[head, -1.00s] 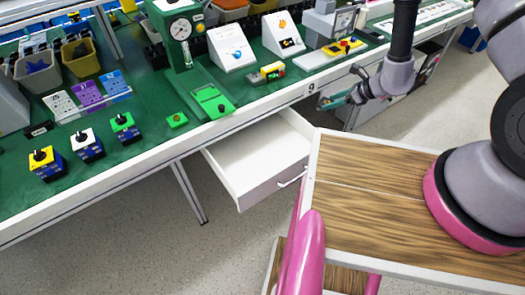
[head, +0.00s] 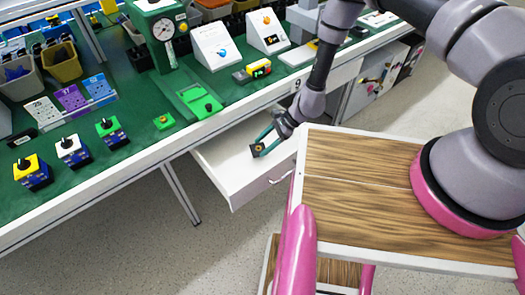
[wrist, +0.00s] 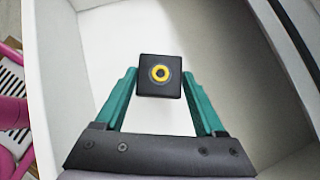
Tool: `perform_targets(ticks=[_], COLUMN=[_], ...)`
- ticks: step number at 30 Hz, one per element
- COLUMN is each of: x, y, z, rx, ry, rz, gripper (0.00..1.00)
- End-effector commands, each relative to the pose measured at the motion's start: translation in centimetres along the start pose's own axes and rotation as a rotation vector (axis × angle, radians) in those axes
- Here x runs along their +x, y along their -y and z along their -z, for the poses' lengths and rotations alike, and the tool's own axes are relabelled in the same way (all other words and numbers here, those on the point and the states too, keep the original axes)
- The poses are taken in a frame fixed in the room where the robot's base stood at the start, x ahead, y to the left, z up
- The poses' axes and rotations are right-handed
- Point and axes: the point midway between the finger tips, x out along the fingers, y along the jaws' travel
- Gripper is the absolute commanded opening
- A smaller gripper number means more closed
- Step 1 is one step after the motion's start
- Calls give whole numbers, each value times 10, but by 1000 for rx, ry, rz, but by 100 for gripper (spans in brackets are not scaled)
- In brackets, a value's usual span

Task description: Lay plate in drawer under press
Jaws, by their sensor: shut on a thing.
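In the head view the plate (head: 257,149) and my gripper (head: 265,141) are over the open white drawer (head: 222,158). The drawer's walls and pale floor (wrist: 205,35) surround the plate in the wrist view. I cannot tell how high the plate is above the floor. The drawer is pulled out below the bench, under the green press with a round gauge (head: 160,42). The drawer looks otherwise empty.
The green bench (head: 130,160) overhangs the drawer's back. Several switch blocks, including a yellow-topped one (head: 33,171), stand along its left. A wooden-topped surface (head: 365,185) lies close to the drawer's right. Open floor (head: 130,250) is at the lower left.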

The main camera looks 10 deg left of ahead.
Motion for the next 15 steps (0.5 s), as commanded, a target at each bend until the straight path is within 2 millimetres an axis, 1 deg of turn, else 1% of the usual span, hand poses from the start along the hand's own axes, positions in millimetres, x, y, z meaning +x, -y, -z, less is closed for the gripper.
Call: perform_targets(ticks=[6,8,15], x=[22,26,27], y=[-1,-1,0], z=[22,27,28], rx=[1,1,1], ry=[-1,-1,-1], rz=[-1,-1,0], gripper=[5,5,5])
